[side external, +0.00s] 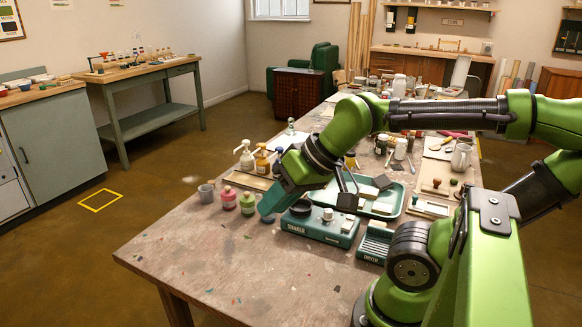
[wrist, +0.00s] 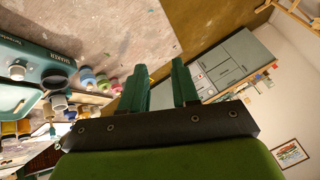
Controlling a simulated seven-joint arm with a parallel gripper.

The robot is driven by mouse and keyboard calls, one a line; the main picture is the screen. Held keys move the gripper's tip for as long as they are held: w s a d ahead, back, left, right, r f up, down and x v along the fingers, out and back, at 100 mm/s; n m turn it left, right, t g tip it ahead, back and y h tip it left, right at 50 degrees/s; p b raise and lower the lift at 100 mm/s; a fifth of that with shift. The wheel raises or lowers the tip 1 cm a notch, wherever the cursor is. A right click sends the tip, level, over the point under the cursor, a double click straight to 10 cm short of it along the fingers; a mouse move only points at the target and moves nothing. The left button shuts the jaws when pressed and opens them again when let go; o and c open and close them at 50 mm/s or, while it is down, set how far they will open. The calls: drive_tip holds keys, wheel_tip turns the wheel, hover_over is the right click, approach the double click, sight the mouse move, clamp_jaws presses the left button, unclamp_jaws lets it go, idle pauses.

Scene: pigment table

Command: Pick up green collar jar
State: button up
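A small jar with a green collar (side external: 248,202) stands upright on the table, between a pink jar (side external: 228,198) and a mostly hidden blue-toned jar (side external: 267,217). My gripper (side external: 271,204) is above the table just to the right of the green jar, apart from it as far as I can tell. In the wrist view my gripper (wrist: 160,84) has its two teal fingers apart with nothing between them. The row of small jars lies left of the fingers there, with the green one (wrist: 101,81) in the middle.
The teal shaker (side external: 320,227), a dryer (side external: 374,243) and a teal tray (side external: 385,211) lie to the right. Pump bottles (side external: 262,160) stand behind. The table's front left is clear.

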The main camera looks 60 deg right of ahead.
drive_tip(key=o, duration=0.9)
drive_tip(key=shift+c, duration=0.2)
drive_tip(key=m+g+h, duration=0.1)
drive_tip(key=g+h, duration=0.1)
drive_tip(key=g, duration=0.5)
hover_over(248, 197)
wheel_tip(248, 197, down, 9)
drive_tip(key=r, duration=0.2)
drive_tip(key=shift+n, duration=0.4)
wheel_tip(248, 197, down, 17)
drive_tip(key=shift+w+d+r, duration=0.1)
drive_tip(key=shift+w+d, duration=0.05)
